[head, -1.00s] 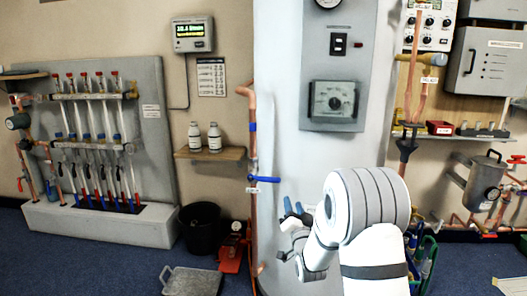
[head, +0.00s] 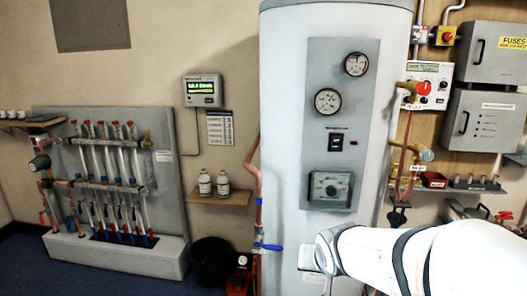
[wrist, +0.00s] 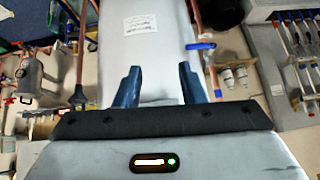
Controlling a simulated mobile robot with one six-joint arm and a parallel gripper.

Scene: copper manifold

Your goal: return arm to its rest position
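My arm (head: 385,258) reaches in from the lower right of the head view, its white links in front of the lower part of a tall white cylinder (head: 280,110).
A copper pipe with a blue-handled valve (head: 268,247) runs beside the cylinder's left side. A shelf (head: 215,198) with two white bottles, a black bucket (head: 210,262) and a flow-tube panel (head: 165,180) stand further left. Grey cabinets (head: 485,120) hang at right.

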